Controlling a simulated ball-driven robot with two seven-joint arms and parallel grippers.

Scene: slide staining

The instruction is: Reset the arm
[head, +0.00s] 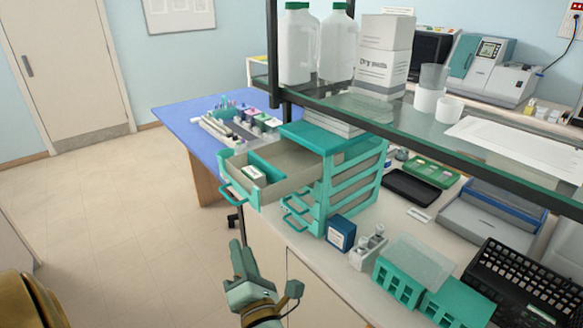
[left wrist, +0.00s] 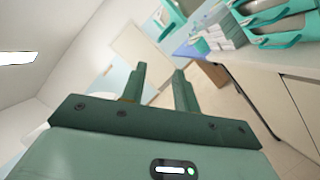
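My left gripper (head: 240,258) is in the lower middle of the head view, in front of the bench and below the open drawer. In the left wrist view its two fingers (left wrist: 160,80) stand apart with nothing between them. Nothing touches it. My right gripper is not in either view.
A teal drawer cabinet (head: 350,180) stands on the bench with its top drawer (head: 295,178) pulled out, a small box (head: 253,172) inside. A dark blue box (head: 341,233) and teal racks (head: 398,283) stand nearby. A glass shelf (head: 420,120) overhangs the bench. Floor at left is clear.

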